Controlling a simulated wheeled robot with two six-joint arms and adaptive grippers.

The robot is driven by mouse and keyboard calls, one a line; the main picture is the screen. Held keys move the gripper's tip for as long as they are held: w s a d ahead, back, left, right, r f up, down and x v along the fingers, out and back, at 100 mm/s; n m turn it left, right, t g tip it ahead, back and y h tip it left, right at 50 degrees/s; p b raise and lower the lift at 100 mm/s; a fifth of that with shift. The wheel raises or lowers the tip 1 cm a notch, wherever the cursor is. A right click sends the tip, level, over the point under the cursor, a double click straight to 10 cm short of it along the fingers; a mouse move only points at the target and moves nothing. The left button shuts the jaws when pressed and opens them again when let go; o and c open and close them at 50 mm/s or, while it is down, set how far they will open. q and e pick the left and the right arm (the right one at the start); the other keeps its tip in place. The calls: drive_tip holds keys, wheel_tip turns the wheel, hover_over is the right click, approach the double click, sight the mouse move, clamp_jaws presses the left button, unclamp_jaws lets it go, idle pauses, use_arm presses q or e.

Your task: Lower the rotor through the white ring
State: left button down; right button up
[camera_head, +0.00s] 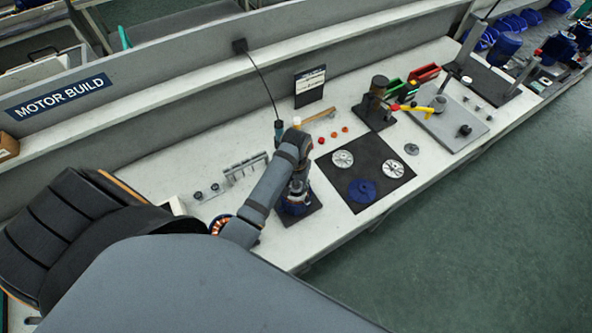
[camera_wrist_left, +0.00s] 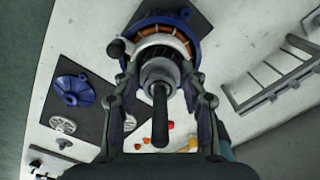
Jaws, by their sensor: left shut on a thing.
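My left gripper (camera_head: 298,182) is over the blue motor housing (camera_head: 294,207) in the head view. In the left wrist view the left gripper (camera_wrist_left: 160,76) is shut on the rotor (camera_wrist_left: 160,92), a grey metal body with a dark shaft toward the camera. Beyond it is the blue housing (camera_wrist_left: 204,52) with copper windings (camera_wrist_left: 150,31). The white ring (camera_wrist_left: 153,42) shows as a pale arc inside the windings, partly hidden behind the rotor. The rotor's far end overlaps the ring opening; I cannot tell how deep it sits. My right gripper is not in view.
A dark mat (camera_head: 350,172) with two silver discs and a blue finned part (camera_head: 362,190) lies right of the housing. A grey rack (camera_head: 246,168) stands to the left. A copper-wound part (camera_head: 219,224) shows beside my arm.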

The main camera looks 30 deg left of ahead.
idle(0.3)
use_arm(q)
drive_tip(key=shift+r+p, duration=0.75)
drive_tip(key=shift+r, duration=4.35)
drive_tip(key=shift+f, duration=1.75)
drive_tip(key=shift+f, duration=0.6)
drive_tip(key=shift+f, duration=1)
drive_tip(key=shift+f+b, duration=0.1)
drive_tip(key=shift+b, duration=0.2)
drive_tip(key=shift+f+b, duration=0.4)
drive_tip(key=shift+f, duration=0.7)
